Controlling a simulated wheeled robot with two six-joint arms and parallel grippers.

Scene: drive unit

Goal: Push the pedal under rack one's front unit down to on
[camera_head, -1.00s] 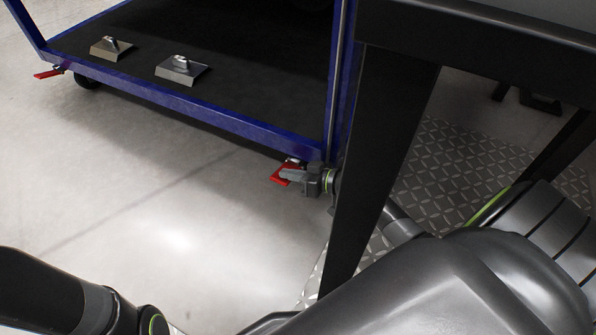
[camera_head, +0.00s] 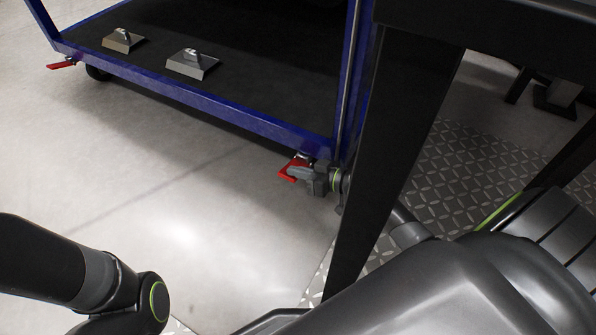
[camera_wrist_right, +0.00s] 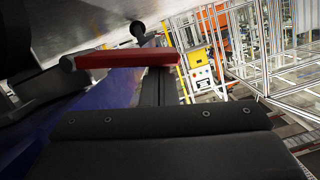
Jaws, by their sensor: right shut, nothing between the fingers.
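The blue-framed rack (camera_head: 190,101) stands at the top of the head view. A red pedal (camera_head: 287,172) sits low at its near right corner, partly hidden by my right gripper (camera_head: 294,173). That gripper is shut and empty, its tip at or just above the pedal; I cannot tell whether they touch. In the right wrist view the red pedal (camera_wrist_right: 125,58) shows as a long bar just beyond the dark gripper (camera_wrist_right: 160,118). A second red pedal (camera_head: 62,64) sticks out at the rack's far left corner. Only my left arm shows, not its gripper.
Two metal blocks with handles, one left (camera_head: 122,41) and one right (camera_head: 191,63), rest on the rack's dark deck. A dark upright post (camera_head: 392,150) stands close to my right arm. The pale floor (camera_head: 170,210) left of the gripper is clear.

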